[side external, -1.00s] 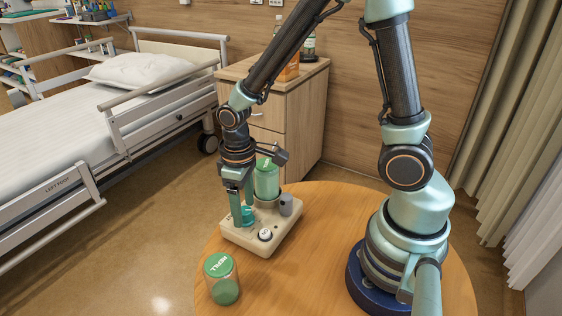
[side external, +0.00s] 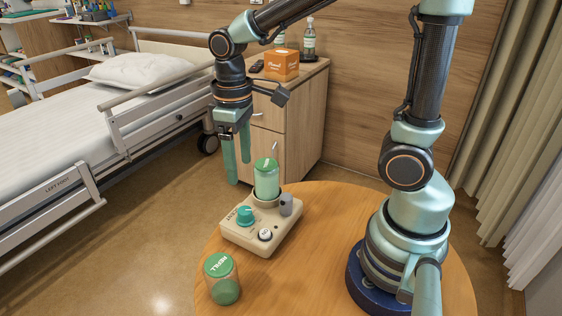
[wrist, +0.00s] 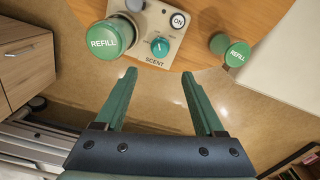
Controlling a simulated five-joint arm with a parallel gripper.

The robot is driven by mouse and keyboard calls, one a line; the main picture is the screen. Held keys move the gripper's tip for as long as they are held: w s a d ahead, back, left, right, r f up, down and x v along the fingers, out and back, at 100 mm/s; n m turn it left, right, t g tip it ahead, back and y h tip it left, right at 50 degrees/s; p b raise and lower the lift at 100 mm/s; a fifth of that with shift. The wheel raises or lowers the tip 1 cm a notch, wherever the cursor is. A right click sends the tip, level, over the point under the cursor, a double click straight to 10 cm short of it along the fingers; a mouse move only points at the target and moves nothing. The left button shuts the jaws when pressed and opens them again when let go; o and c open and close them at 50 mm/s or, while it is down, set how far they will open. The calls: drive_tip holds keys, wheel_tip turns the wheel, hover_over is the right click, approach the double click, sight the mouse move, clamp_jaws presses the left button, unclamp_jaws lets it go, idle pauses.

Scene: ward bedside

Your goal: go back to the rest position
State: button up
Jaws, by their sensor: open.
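My gripper (side external: 237,158) is open and empty. It hangs pointing down, above and behind-left of the beige scent diffuser (side external: 281,229), clear of it. The wrist view shows my two green fingers (wrist: 163,92) spread apart with only floor between them. The diffuser has a teal knob (side external: 245,216), a white ON button (side external: 265,234) and a grey post. A green-lidded refill jar (side external: 266,182) stands upright in it. The knob also shows in the wrist view (wrist: 160,46), beside the word SCENT.
A second green-lidded refill jar (side external: 222,282) stands on the round wooden table (side external: 334,217) near its front-left edge. Behind are a bedside cabinet (side external: 307,124) with an orange box (side external: 282,65) and bottles, and a bed (side external: 62,137) at left. The air around my gripper looks free.

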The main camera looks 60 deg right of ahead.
drive_tip(key=shift+r, duration=0.25)
drive_tip(key=s+d+r+m+t, duration=0.3)
drive_tip(key=d+r+t, duration=0.1)
drive_tip(key=r+t, duration=0.1)
drive_tip(key=shift+s+d+r+t, duration=0.15)
drive_tip(key=shift+r+t, duration=0.15)
drive_tip(key=shift+r, duration=0.35)
